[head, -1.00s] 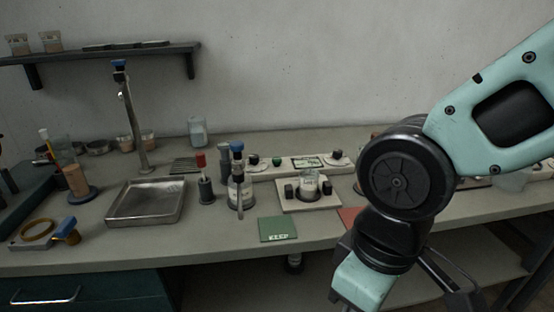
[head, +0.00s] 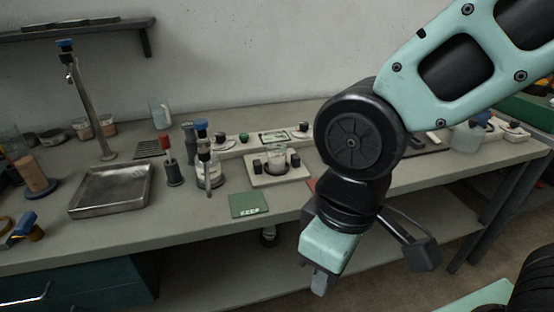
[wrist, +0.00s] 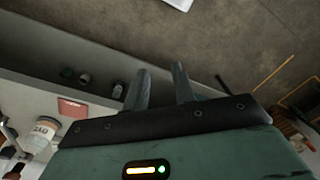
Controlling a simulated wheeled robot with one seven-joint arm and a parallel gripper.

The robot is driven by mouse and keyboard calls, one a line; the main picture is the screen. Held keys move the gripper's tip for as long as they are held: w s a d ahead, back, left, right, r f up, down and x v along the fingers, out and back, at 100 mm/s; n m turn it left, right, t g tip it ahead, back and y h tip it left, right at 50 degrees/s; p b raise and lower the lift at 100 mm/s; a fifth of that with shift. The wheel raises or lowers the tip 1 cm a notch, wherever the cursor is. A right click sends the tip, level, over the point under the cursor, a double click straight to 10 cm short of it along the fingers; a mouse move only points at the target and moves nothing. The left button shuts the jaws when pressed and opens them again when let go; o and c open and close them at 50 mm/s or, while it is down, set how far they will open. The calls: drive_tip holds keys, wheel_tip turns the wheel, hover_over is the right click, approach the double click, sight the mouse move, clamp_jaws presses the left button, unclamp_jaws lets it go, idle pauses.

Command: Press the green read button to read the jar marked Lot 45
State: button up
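A small green button (head: 243,138) sits on a long pale panel (head: 232,148) at the back of the bench, between dark knobs. A clear glass jar (head: 278,160) stands in a pale block with dark posts, in front of the panel; I cannot read any lot mark on it. My gripper (head: 322,282) hangs in front of the bench edge, to the right of and nearer than the jar. In the wrist view its two fingers (wrist: 160,88) are apart with nothing between them. A labelled jar (wrist: 42,134) shows at lower left there, its marking not clearly legible.
A green mat (head: 248,204) lies near the front edge. A red mat (wrist: 72,107) shows in the wrist view. My arm hides part of the bench.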

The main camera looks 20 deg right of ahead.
clamp_jaws()
idle(1.5)
